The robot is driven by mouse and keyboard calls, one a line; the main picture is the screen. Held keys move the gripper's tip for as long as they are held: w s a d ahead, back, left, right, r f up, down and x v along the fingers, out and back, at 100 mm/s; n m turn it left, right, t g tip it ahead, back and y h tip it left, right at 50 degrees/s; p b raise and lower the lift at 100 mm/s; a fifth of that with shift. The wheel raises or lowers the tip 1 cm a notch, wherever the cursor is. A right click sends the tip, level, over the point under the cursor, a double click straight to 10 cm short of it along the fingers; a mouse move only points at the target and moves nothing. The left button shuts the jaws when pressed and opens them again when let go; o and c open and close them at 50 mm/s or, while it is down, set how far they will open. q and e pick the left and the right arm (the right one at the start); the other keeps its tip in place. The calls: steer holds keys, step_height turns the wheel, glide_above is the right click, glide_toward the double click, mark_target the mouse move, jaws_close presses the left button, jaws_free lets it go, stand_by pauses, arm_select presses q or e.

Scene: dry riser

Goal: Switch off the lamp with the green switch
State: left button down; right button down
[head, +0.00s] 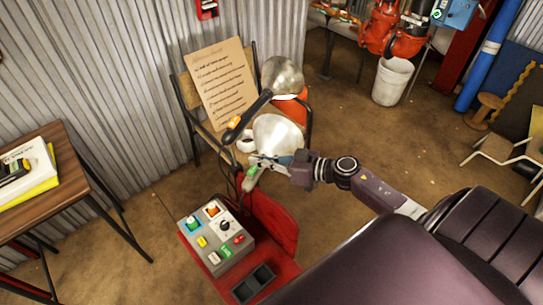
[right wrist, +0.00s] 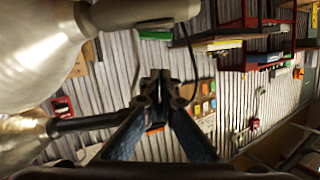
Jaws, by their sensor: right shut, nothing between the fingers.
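Two dome lamps hang near the chair in the head view. The nearer lamp (head: 277,135) has a bright white dome and a pale handle with a green part (head: 251,178) on it. The farther lamp (head: 283,74) has a duller dome and a dark handle with an orange part (head: 235,122). My right gripper (head: 256,161) is shut and empty, close to the nearer lamp's handle; contact is unclear. In the right wrist view the shut fingertips (right wrist: 158,78) show, with the pale-handled lamp (right wrist: 45,35) at upper left. My left gripper is not in view.
A grey control box (head: 231,256) with coloured buttons and switches, including green ones, sits on a red stand. A wooden table (head: 85,185) is at the left. A white bucket (head: 391,82) and a small stool (head: 500,148) stand at the right. Floor between is clear.

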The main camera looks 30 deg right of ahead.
mark_target(249, 172)
steer(key=shift+s+a+f, duration=0.1)
steer(key=shift+s+f, duration=0.05)
steer(key=shift+f, duration=0.65)
steer(key=shift+s+a+f, duration=0.1)
steer(key=shift+s+f, duration=0.05)
steer(key=shift+f, duration=0.65)
steer(key=shift+s+a+f+n+h+p, duration=0.3)
steer(key=shift+n+h+p, duration=0.1)
steer(key=shift+n+p, duration=0.45)
steer(key=shift+f, duration=0.25)
steer(key=shift+r+p, duration=0.4)
steer(key=s+d+r+p, duration=0.3)
steer(key=s+r, duration=0.3)
steer(key=s, duration=0.2)
steer(key=shift+s+d, duration=0.3)
steer(key=shift+d, duration=0.35)
